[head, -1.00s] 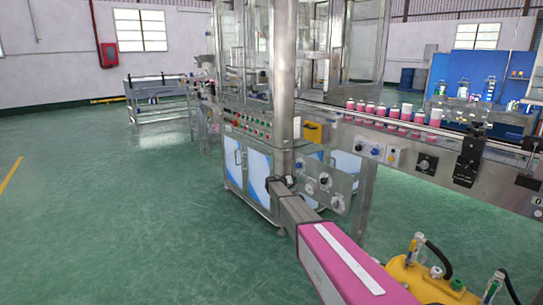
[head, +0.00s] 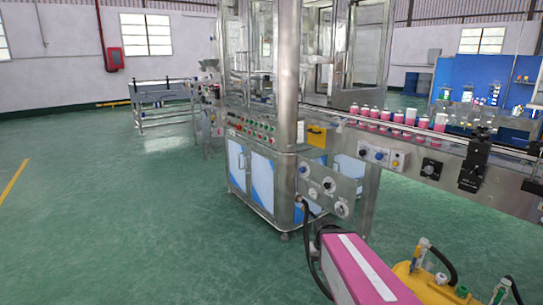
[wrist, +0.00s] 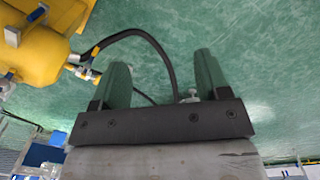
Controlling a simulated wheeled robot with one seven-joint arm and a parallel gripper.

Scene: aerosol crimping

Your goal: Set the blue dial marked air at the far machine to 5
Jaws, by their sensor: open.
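A grey panel (head: 352,190) on the side of the glazed steel machine carries several round dials. Its upper left dial (head: 305,170) looks blue; the other dials look pale or grey. The dial lettering and settings are too small to read. In the wrist view my gripper (wrist: 162,82) is open and empty, with its two fingers apart over green floor. No dial shows between them. In the head view my gripper is hidden; only my pink arm link shows, below and right of the panel.
A conveyor (head: 455,140) carrying pink cans (head: 385,115) runs right from the machine, with a blue knob (head: 378,156) on its front. A yellow tank (head: 420,283) with a black hose stands at lower right; it also shows in the wrist view (wrist: 35,45). The floor at left is clear.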

